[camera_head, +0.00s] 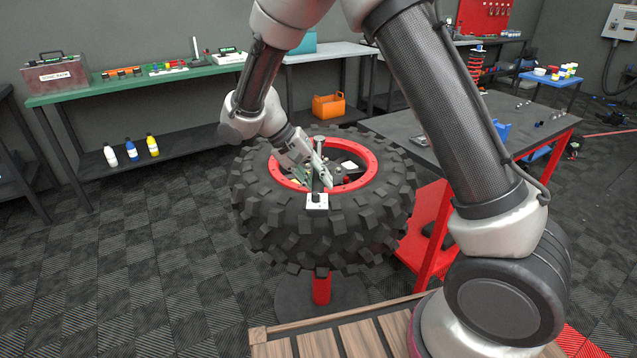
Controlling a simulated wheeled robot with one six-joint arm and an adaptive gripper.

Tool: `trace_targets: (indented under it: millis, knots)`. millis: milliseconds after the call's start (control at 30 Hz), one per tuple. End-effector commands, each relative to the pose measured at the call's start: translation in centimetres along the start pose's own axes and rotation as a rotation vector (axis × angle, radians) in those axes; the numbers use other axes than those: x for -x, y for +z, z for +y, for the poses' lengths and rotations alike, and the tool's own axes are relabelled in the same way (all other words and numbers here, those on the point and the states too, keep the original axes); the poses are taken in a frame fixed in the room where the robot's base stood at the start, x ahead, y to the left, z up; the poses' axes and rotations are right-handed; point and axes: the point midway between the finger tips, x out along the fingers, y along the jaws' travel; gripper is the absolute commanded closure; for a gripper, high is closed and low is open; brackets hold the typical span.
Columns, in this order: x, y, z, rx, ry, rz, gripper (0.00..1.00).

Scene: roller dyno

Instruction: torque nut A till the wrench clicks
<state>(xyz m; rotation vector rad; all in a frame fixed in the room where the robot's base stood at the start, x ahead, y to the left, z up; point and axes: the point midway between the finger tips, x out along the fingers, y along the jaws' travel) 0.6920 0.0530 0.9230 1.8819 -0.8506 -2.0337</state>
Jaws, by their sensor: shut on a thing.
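A knobbly black tyre on a red-rimmed wheel (373,160) lies flat on a stand in the middle of the head view. My gripper (318,172) reaches down over the wheel from the upper left. It is shut on a slim, light-coloured tool that looks like the wrench, partly hidden by the fingers. A short silver upright piece (318,143) stands beside the gripper. A small pale block (317,202) sits at the near edge of the rim. Nut A cannot be singled out among the small parts inside the rim, and the wrench head's contact is not clear.
A dark-topped workbench with a red frame (440,135) stands close to the right of the wheel. A green-topped bench (150,80) runs along the back left. A slatted wooden platform (340,335) is in front. The floor at left is clear.

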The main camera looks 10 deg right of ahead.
Motion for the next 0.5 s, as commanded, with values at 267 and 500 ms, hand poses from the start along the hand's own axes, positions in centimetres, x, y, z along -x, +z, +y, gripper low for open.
trace_targets:
  millis: [267, 500]
  knots:
    - [2.0, 0.0, 1.3, -0.002, -0.002, 0.001, 1.00]
    - [3.6, 0.0, 2.4, -0.001, -0.002, 0.002, 1.00]
